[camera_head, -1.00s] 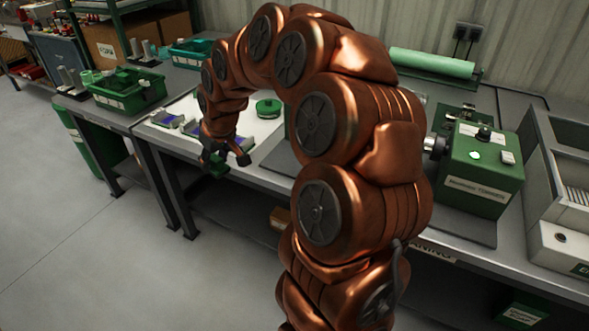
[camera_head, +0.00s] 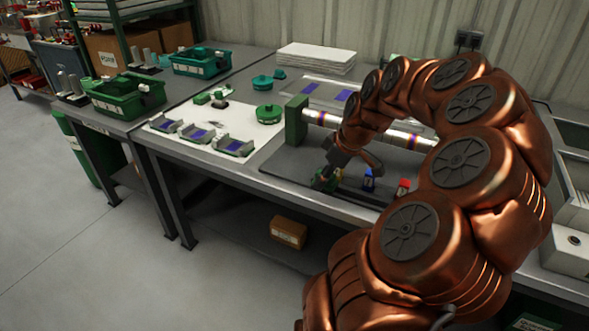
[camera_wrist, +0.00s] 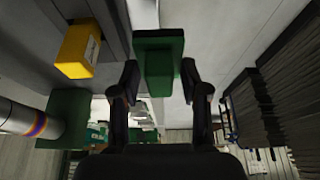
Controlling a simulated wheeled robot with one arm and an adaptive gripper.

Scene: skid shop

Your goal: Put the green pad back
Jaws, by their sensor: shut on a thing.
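My gripper (camera_head: 332,176) is over the grey plate at the front of the bench, near the banded roller. In the wrist view my gripper (camera_wrist: 163,82) is shut on the green pad (camera_wrist: 159,46), a block that sticks out beyond the fingertips. In the head view the green pad (camera_head: 321,184) shows only as a small dark green patch, partly hidden by the fingers. A blue piece (camera_head: 368,181) and a red piece (camera_head: 403,187) stand on the plate to the right of my gripper. I cannot tell whether the pad touches the plate.
A green block (camera_head: 296,121) carries the roller (camera_head: 325,118), close behind my gripper. Left of it, a white sheet (camera_head: 214,165) holds grey cradles with blue tops and a green round piece (camera_head: 268,114). Green bins (camera_head: 127,97) stand further left. The floor in front is clear.

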